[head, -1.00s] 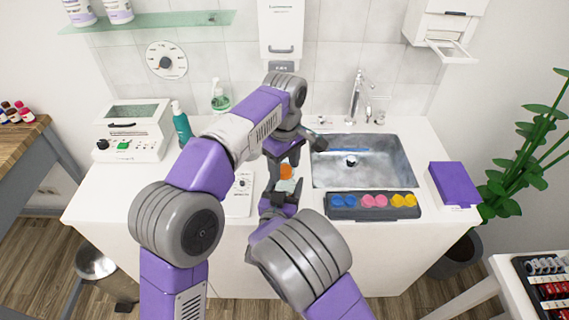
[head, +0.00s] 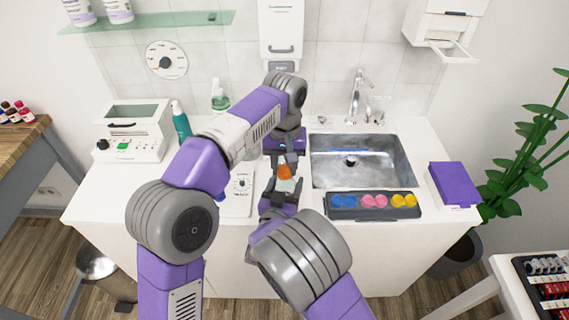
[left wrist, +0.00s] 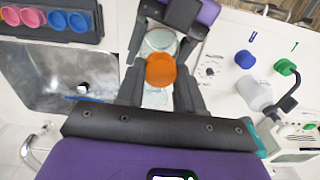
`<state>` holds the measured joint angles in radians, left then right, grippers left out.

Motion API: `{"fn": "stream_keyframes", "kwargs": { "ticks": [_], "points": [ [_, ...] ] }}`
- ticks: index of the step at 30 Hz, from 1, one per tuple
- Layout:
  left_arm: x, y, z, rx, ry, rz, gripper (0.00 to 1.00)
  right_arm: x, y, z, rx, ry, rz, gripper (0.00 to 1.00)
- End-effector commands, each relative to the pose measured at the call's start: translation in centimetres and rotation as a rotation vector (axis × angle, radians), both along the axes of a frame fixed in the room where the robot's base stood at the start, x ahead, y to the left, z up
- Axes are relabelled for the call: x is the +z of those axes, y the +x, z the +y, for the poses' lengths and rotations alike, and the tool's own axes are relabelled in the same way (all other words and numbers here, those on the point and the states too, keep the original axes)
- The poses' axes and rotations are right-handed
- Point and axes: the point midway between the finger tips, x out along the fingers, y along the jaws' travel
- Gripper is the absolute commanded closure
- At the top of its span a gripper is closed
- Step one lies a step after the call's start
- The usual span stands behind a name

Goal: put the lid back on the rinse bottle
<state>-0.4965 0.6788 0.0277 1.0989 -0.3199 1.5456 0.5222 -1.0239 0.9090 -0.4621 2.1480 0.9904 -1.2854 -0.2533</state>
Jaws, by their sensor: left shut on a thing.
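My left gripper (head: 285,160) is shut on the orange lid (head: 285,171). The lid also shows between its dark fingers in the left wrist view (left wrist: 160,70). The clear, pale rinse bottle (head: 286,186) is just below the lid in the head view; its round pale part (left wrist: 158,41) is partly hidden by the lid in the left wrist view. I cannot tell whether lid and bottle touch. My right gripper (head: 279,200) has its fingers closed around the bottle's sides, in front of the white counter.
A metal sink (head: 360,172) lies to the right, with a dark tray (head: 372,213) of blue, pink and yellow pieces before it. A purple box (head: 455,184) stands at the right end. A white dial panel (head: 240,205) and a teal bottle (head: 181,126) are on the left.

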Motion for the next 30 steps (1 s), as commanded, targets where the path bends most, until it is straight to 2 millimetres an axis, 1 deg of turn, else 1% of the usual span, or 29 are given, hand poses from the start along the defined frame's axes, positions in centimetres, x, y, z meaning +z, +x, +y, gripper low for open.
{"fn": "stream_keyframes", "kwargs": {
  "ticks": [1,9,12,15,16,20,21,26,30],
  "points": [
    [-0.03,-0.01,0.04,-0.098,-0.001,0.002,1.00,0.03,0.01,0.00,0.000,0.000,-0.001,1.00],
    [-0.07,-0.01,0.03,-0.654,0.000,0.002,1.00,0.02,0.02,-0.01,0.000,0.000,0.000,1.00],
    [-0.10,0.00,0.04,-0.849,-0.001,0.002,1.00,0.02,0.02,-0.01,0.000,0.000,0.000,1.00],
    [-0.10,0.01,0.03,-1.007,0.000,0.001,1.00,0.02,0.02,-0.01,0.000,0.000,-0.001,1.00],
    [-0.09,0.00,0.01,-1.027,0.000,0.001,1.00,0.02,0.02,-0.01,0.000,0.000,-0.001,1.00],
    [-0.08,0.00,0.00,-1.017,0.001,0.001,1.00,0.02,0.02,-0.01,0.000,0.000,-0.001,1.00],
    [-0.08,0.00,0.01,-1.017,0.001,0.001,0.59,0.02,0.02,-0.01,0.000,0.000,-0.001,1.00],
    [-0.08,0.00,0.01,-1.015,0.001,0.001,0.34,0.03,0.01,-0.01,0.000,0.000,-0.001,1.00],
    [-0.07,0.00,0.01,-1.014,0.001,0.001,0.34,0.03,0.01,-0.01,0.000,0.000,-0.001,1.00]
  ]
}}
